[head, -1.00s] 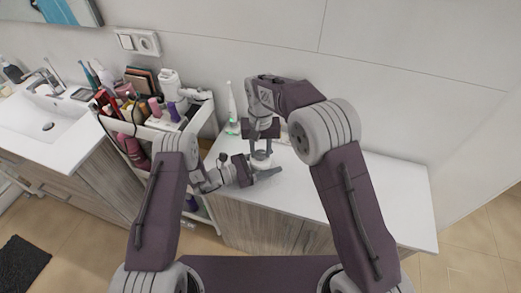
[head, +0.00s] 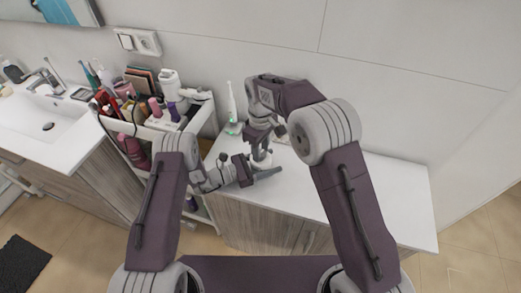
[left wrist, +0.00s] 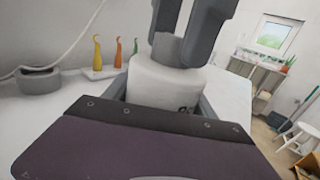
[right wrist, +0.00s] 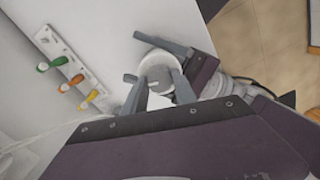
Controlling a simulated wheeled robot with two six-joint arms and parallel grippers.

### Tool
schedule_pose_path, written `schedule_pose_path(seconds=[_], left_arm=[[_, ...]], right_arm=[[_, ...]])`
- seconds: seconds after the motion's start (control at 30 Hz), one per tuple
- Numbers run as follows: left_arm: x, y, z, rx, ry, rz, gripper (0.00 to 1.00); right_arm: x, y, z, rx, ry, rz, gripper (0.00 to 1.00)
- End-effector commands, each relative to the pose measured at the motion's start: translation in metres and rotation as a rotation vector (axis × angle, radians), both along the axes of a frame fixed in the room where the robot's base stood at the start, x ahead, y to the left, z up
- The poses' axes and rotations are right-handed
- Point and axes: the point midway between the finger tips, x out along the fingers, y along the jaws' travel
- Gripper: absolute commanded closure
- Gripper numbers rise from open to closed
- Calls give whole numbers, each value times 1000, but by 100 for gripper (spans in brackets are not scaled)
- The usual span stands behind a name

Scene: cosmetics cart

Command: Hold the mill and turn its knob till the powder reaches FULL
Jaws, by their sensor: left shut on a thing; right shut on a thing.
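The white mill (head: 262,160) stands upright on the white counter, mostly hidden by my grippers in the head view. My left gripper (head: 262,174) is shut around its body from the side. In the left wrist view the pale body (left wrist: 160,85) sits between the left fingers, with a small dark mark low on its right. My right gripper (head: 262,148) points down from above and is shut on the knob at the mill's top. In the right wrist view the mill's round top (right wrist: 155,63) shows between the right fingertips (right wrist: 158,80). The powder and FULL mark cannot be made out.
A white rack of small coloured items (right wrist: 72,72) stands on the counter near the wall. An electric toothbrush (head: 232,105) stands behind the mill. A loaded cosmetics cart (head: 205,115) is left of the counter. The counter's right part (head: 385,195) is clear.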

Motion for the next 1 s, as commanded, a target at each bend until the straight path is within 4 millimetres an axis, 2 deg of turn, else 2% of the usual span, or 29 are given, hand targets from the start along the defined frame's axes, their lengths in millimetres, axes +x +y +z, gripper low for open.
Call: schedule_pose_path(seconds=[0.4, 0.97, 1.0], left_arm=[[1, 1, -1, 2, 4, 5, 93], [1, 1, -1, 2, 4, 5, 93], [1, 1, -1, 2, 4, 5, 93]], right_arm=[[0, -1, 1, -3, 1, 181, 100], [0, -2, 1, -3, 0, 208, 100], [0, -2, 1, -3, 0, 207, 61]])
